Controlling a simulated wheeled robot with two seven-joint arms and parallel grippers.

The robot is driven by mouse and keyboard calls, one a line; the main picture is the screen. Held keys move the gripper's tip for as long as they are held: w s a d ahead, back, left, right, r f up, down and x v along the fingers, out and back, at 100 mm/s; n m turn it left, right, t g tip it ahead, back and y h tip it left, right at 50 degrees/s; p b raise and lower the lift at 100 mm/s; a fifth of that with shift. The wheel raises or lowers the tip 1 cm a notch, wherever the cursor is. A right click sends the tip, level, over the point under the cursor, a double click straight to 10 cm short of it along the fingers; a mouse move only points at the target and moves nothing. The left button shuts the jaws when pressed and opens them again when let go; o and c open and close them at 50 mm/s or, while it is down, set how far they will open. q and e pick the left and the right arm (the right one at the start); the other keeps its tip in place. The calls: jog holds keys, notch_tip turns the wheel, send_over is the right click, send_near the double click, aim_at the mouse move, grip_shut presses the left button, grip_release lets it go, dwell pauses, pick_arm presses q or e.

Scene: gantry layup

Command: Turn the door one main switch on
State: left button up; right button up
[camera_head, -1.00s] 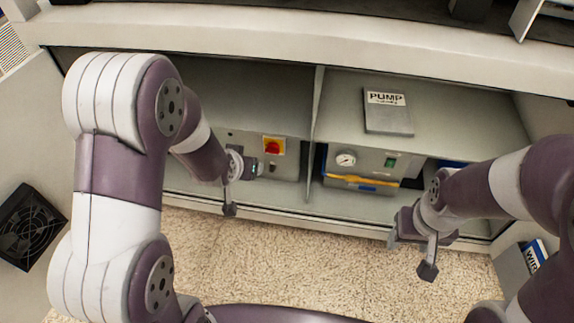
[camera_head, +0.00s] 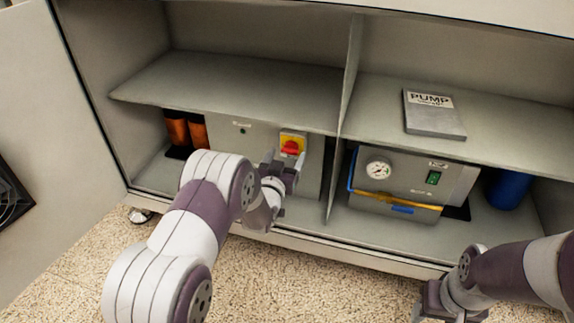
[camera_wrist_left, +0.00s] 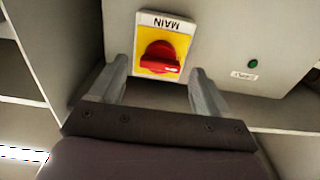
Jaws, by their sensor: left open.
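The main switch (camera_head: 291,147) is a red rotary knob on a yellow plate, on the front of a grey box (camera_head: 222,130) in the left bay of the cabinet. In the left wrist view the red knob (camera_wrist_left: 161,58) sits under a label reading MAIN, which appears upside down. My left gripper (camera_head: 283,166) is open just in front of and below the switch; its fingers (camera_wrist_left: 158,82) stand apart on either side of the knob's lower part in the picture, and I cannot tell if they touch. My right gripper (camera_head: 446,307) is low at the right, its fingertips cut off or unclear.
A green lamp (camera_wrist_left: 253,63) is on the same box. In the right bay stand a pump unit (camera_head: 400,180) with a gauge and green switch, and a blue cylinder (camera_head: 508,189). A PUMP booklet (camera_head: 433,114) lies on the shelf. A divider (camera_head: 345,110) stands right of the box.

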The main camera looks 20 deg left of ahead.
pick_arm(q)
jog(key=shift+w, duration=0.55)
jog(key=c, duration=1.1)
jog(key=shift+o, duration=0.2)
jog(key=shift+r+m, duration=0.1)
jog(key=shift+m, duration=0.2)
jog(key=m+p, duration=0.1)
jog(key=m, duration=0.1)
jog(key=shift+d+m+p, duration=0.1)
jog(key=shift+m+p, duration=0.3)
jog(key=m+p, duration=0.2)
jog(key=m, duration=0.3)
jog(key=shift+s+d, duration=0.1)
jog(key=m+p, duration=0.1)
jog(key=m, duration=0.4)
jog(key=shift+p, duration=0.3)
jog(key=shift+f+m+p, duration=0.2)
jog(key=shift+m+p, duration=0.1)
jog(key=shift+m, duration=0.8)
jog(key=shift+f+m+p, duration=0.15)
jog(key=shift+m+p, duration=0.15)
jog(key=shift+m, duration=0.8)
